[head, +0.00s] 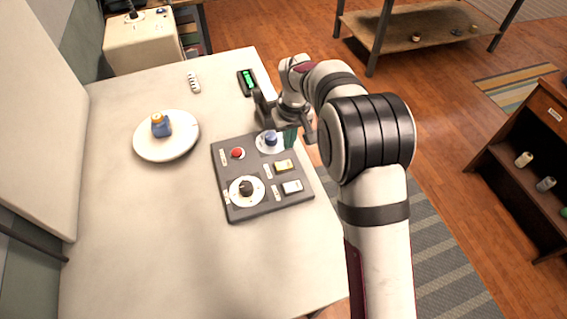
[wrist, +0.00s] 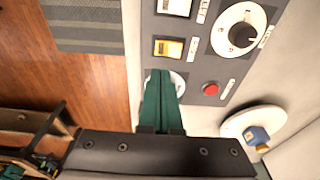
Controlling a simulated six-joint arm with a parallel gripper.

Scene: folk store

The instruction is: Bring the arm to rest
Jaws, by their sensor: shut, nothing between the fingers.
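My gripper (head: 290,138) is above the right back part of the dark control panel (head: 254,208). Its green fingers are together and empty; they also show in the wrist view (wrist: 159,75). The fingers are beside the blue knob (head: 271,139) in the head view. In the wrist view they cover most of that knob's white disc. I cannot tell whether they touch it. My arm reaches in from the right side of the table.
The panel also bears a red button (head: 237,153), a black dial (head: 246,188), a yellow switch (head: 284,166) and a white switch (head: 292,187). A white plate (head: 166,151) with a blue object (head: 161,127) stands left. The table's front left (head: 150,240) is clear.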

